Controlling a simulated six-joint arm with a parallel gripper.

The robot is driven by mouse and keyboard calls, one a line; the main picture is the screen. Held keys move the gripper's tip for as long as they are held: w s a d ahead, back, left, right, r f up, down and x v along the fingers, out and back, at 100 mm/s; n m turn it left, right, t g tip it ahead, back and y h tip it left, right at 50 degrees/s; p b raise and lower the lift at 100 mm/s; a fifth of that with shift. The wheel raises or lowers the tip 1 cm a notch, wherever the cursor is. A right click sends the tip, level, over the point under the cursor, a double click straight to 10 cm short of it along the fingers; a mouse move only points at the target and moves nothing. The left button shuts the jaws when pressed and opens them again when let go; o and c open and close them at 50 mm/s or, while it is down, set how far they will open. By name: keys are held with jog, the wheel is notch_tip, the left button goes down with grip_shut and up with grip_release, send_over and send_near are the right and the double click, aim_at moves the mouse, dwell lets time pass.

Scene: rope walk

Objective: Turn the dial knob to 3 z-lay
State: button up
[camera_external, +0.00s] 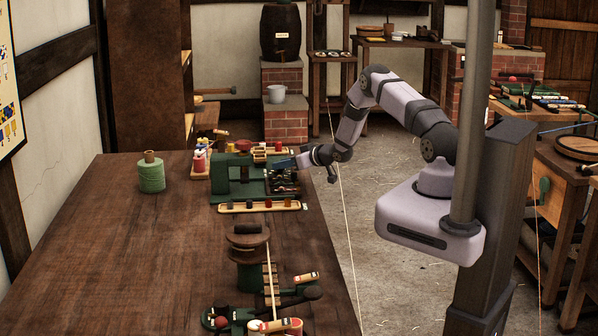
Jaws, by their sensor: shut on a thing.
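A green machine (243,180) with dark metal parts stands on the long wooden table, near its far right edge. My gripper (285,163) reaches in from the right and is at the upper right side of this machine. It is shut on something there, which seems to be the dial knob. The knob is too small and too covered by the fingers to make out. Its markings and setting cannot be read from this view.
A wooden tray with small coloured pieces (260,206) lies in front of the machine. Coloured spools (200,161) and a green twine reel (151,174) stand to the left. A dark spool stand (248,265) is nearer.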

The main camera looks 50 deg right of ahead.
jog(key=shift+a+f+m+h+b, duration=0.1)
jog(key=shift+a+m+h+b, duration=0.05)
jog(key=shift+m+h+b, duration=0.35)
jog(key=shift+a+m+h+b, duration=0.1)
jog(key=shift+m+h+b, duration=0.35)
jog(key=shift+b, duration=0.25)
jog(key=m+h+b, duration=0.2)
jog(key=shift+w+a+g+h, duration=0.1)
jog(key=shift+a+g+h, duration=0.15)
jog(key=shift+g+h, duration=0.15)
jog(key=shift+w+a+m+g+h, duration=0.15)
jog(key=shift+m+g+h, duration=0.35)
jog(key=shift+m+h, duration=0.55)
jog(key=shift+a+m+g+h+p, duration=0.1)
jog(key=shift+m+g+h+p, duration=0.3)
jog(key=shift+m+g+h, duration=1)
jog(key=shift+m+h, duration=0.3)
jog(key=shift+m, duration=0.1)
jog(key=shift+r, duration=0.2)
jog(key=o, duration=1)
jog(key=shift+o, duration=0.2)
